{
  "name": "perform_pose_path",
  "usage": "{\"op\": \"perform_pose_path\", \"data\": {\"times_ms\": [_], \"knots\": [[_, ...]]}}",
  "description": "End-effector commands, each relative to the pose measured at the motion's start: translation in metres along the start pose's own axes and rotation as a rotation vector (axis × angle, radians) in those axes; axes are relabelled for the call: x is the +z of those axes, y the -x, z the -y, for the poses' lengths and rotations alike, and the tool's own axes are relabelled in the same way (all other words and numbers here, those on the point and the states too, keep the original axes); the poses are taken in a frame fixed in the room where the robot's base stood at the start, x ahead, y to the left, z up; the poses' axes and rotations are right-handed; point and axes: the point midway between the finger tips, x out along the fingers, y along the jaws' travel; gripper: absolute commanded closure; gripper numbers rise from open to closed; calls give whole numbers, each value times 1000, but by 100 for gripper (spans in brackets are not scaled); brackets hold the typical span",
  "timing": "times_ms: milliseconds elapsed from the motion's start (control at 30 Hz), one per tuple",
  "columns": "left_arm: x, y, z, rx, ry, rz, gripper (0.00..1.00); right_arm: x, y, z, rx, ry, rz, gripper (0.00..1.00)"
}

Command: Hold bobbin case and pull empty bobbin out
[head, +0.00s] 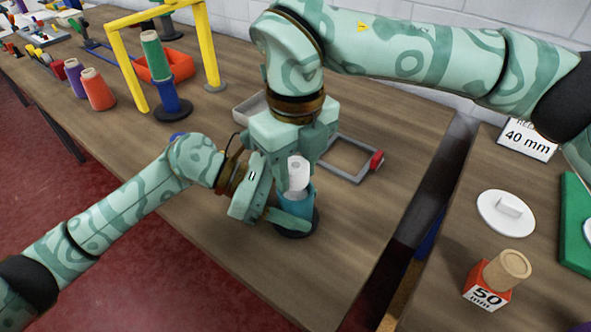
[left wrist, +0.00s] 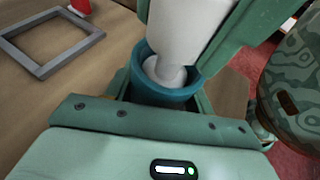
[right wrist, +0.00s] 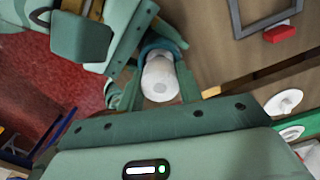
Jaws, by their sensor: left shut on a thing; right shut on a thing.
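The bobbin case is a teal-blue cup (head: 302,202) on a dark round base (head: 292,231), upright near the table's front edge. The empty bobbin (head: 298,173) is white and stands up out of the cup. In the left wrist view the bobbin (left wrist: 185,32) has its lower end inside the rim of the case (left wrist: 162,95). My left gripper (head: 290,208) is shut on the case from the left. My right gripper (head: 299,166) comes from above and is shut on the bobbin; the right wrist view shows the bobbin (right wrist: 159,79) between its fingers. The case's inside bottom is hidden.
A grey frame (head: 345,175) with a red block lies right behind the case. A yellow gantry (head: 131,62), green spool (head: 154,57) and orange spool (head: 97,92) stand at back left. Across a gap, the right table holds a white lid (head: 488,214) and a red 50 mm block (head: 485,292).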

Motion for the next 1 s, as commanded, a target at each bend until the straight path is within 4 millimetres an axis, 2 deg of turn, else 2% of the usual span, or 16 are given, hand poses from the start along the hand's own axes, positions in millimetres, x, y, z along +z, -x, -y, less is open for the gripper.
{"op": "perform_pose_path", "data": {"times_ms": [1000], "knots": [[0, 0, 0, 0, 0, 0, 77, 0, 62, 0, -2, 0, 1, 88]]}}
